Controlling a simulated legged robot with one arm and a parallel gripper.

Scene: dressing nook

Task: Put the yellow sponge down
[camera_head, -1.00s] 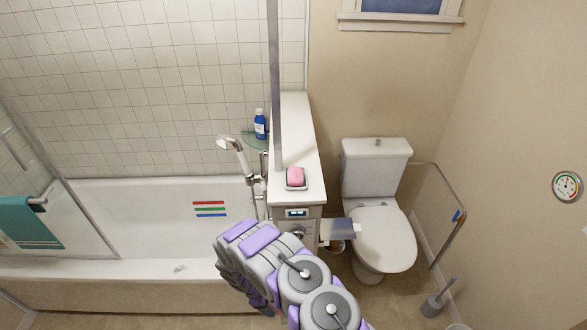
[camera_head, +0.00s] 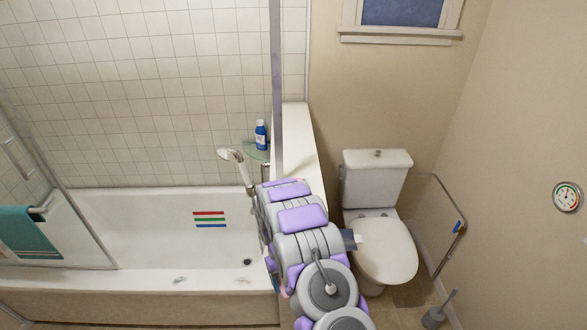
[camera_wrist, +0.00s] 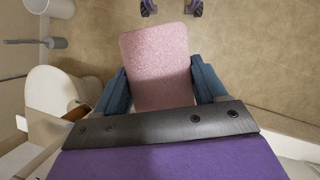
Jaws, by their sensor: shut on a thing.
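No yellow sponge shows in either view. In the wrist view my gripper (camera_wrist: 159,68) is shut on a pink, speckled, sponge-like block (camera_wrist: 158,50) with rounded corners. The block sits between the two blue fingers and juts out past their tips, over the tan floor.
A white ledge (camera_head: 297,123) runs between the bathtub (camera_head: 150,225) and the toilet (camera_head: 383,250); my arm covers its near end. A blue bottle (camera_head: 260,134) stands on a glass corner shelf. A hand shower (camera_head: 236,165) is beside the ledge. A toilet brush (camera_head: 437,313) stands at right.

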